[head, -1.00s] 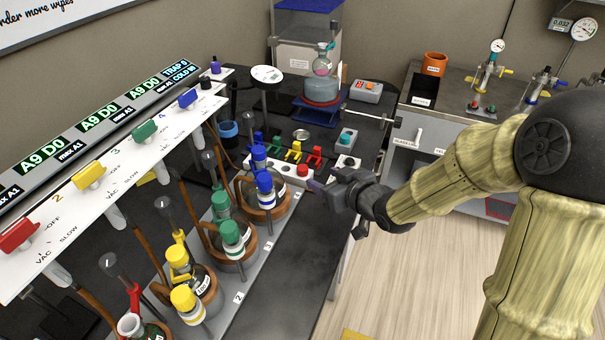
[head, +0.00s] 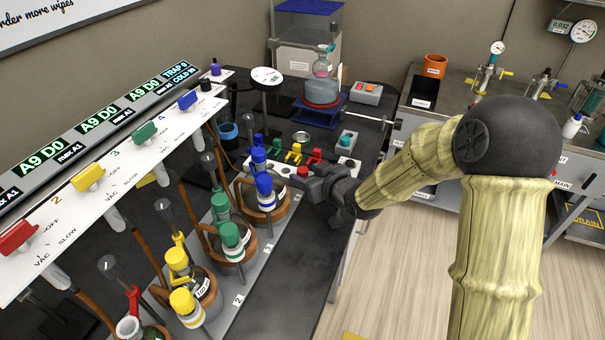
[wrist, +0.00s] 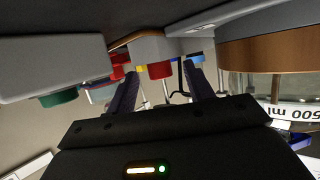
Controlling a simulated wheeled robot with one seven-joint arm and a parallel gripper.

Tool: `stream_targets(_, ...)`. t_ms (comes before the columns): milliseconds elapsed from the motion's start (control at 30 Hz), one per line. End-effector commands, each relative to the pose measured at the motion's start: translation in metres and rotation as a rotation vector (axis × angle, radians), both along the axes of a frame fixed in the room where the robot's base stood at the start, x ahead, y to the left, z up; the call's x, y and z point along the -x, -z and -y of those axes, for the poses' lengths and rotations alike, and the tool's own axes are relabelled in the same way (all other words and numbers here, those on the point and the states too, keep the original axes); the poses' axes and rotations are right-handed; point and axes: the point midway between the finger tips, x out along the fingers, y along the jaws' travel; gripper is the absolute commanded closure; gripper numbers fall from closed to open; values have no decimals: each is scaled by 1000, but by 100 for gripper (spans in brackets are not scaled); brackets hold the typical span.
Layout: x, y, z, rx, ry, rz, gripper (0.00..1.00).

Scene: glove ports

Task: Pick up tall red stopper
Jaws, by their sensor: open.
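A red stopper (head: 303,171) sits on the pale block at the end of the bench flasks, partly hidden by my gripper in the head view. In the wrist view, which looks upside down, a red cylinder (wrist: 160,70) on a grey block appears between my two dark fingers; I take it to be this stopper. My gripper (head: 313,184) is open and empty, close beside the block. I cannot tell whether the fingers stand around the stopper or short of it.
Red (head: 314,157), yellow (head: 293,153) and blue clips stand just behind the block. A box with a teal knob (head: 346,138) is to the right. Capped flasks in brown rings (head: 270,213) stand close on the left. The dark bench front (head: 290,275) is clear.

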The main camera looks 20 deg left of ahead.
Motion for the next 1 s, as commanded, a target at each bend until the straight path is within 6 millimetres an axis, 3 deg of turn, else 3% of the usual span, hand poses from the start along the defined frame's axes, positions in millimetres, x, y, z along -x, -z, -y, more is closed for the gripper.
stream_targets(567,-3,2,-3,0,0,0,48)
stream_targets(833,-3,2,-3,0,0,0,95)
stream_targets(1000,-3,2,-3,0,0,0,96)
